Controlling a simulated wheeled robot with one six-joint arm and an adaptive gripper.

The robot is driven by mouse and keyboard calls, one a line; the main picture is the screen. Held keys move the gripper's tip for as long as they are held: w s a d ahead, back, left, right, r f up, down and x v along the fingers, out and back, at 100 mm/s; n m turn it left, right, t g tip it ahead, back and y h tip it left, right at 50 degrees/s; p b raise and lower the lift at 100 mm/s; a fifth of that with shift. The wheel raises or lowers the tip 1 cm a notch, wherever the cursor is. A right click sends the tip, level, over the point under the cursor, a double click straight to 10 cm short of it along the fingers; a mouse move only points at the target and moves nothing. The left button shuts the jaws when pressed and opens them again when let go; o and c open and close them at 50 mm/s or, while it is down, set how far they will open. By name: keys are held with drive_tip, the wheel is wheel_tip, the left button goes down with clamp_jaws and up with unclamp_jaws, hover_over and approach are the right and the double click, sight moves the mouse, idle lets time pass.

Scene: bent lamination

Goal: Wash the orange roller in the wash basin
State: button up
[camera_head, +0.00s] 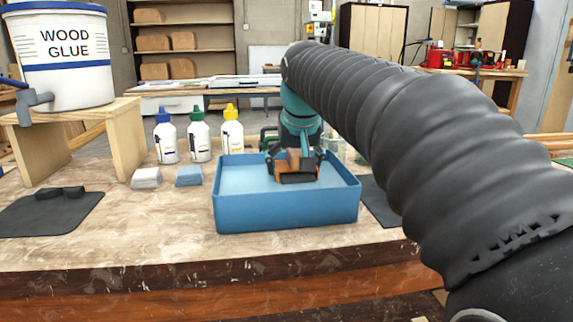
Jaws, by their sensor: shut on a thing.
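The blue wash basin (287,216) stands on the workbench in the middle of the view, with pale blue water inside. My gripper (297,163) is over the right part of the basin, pointing down. It is shut on the orange roller (298,178), which shows as an orange and dark piece between and below the fingers. The roller is inside the basin's outline, low near the water. I cannot tell how deep it sits. The front rim hides no more than its lower edge, and the fingers cover part of it.
Three bottles with blue (166,137), green (199,136) and yellow (231,133) caps stand behind left. Two sponge-like blocks (146,178) (189,176) lie left of the basin. A wood glue bucket (62,60) stands on a wooden stand (125,135). Dark mats lie left (40,217) and right (378,200).

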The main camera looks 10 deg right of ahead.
drive_tip(key=shift+r, duration=0.15)
drive_tip(key=shift+w+a+r+p, duration=0.1)
drive_tip(key=shift+a+r+p, duration=0.25)
drive_tip(key=shift+r+p, duration=0.3)
drive_tip(key=shift+s+a+r+p, duration=0.1)
drive_tip(key=shift+a+r+p, duration=0.2)
drive_tip(key=shift+r+p, duration=0.35)
drive_tip(key=shift+w+a+r+p, duration=0.1)
drive_tip(key=shift+a+r+p, duration=0.35)
drive_tip(key=shift+r, duration=0.3)
drive_tip(key=shift+a+r, duration=0.2)
drive_tip(key=shift+r, duration=0.3)
drive_tip(key=shift+a+r, duration=0.2)
drive_tip(key=shift+r, duration=0.3)
drive_tip(key=shift+r, duration=2.5)
